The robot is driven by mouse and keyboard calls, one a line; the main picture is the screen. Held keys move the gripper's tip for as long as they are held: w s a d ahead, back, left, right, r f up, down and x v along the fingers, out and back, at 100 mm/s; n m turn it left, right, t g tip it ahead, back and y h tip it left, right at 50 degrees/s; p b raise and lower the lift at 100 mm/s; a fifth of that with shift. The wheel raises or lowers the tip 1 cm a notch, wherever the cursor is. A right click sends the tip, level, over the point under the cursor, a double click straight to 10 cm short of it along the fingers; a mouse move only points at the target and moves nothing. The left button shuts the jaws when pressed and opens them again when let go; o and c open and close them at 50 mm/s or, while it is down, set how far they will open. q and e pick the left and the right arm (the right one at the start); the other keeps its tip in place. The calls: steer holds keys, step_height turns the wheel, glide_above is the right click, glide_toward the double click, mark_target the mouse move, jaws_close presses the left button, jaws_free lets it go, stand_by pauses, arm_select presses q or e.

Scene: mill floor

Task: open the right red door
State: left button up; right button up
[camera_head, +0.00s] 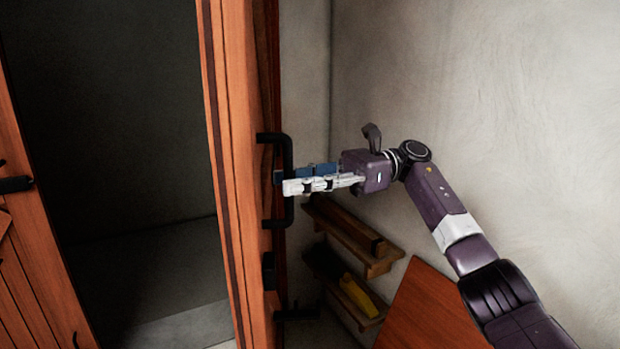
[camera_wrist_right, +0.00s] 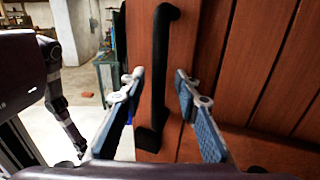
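The right red door (camera_head: 238,150) is a reddish-brown wooden door standing ajar, its edge towards me, with a dark opening to its left. It carries a black bar handle (camera_head: 287,180), which shows upright in the right wrist view (camera_wrist_right: 157,75). My right gripper (camera_head: 285,182) reaches the handle from the right. In the right wrist view its two blue-padded fingers are apart, with the handle between them; there are gaps on both sides and I see no clear contact. My left gripper is not in view.
Another wooden door (camera_head: 35,200) with a black latch stands at the left. Wooden wall shelves (camera_head: 360,255) with a yellow object (camera_head: 358,296) are below my right arm. A reddish board (camera_head: 430,310) leans nearby. The pale wall lies right of my arm.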

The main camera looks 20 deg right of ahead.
steer(key=d, duration=0.6)
steer(key=shift+w, duration=0.3)
steer(key=shift+d, duration=0.1)
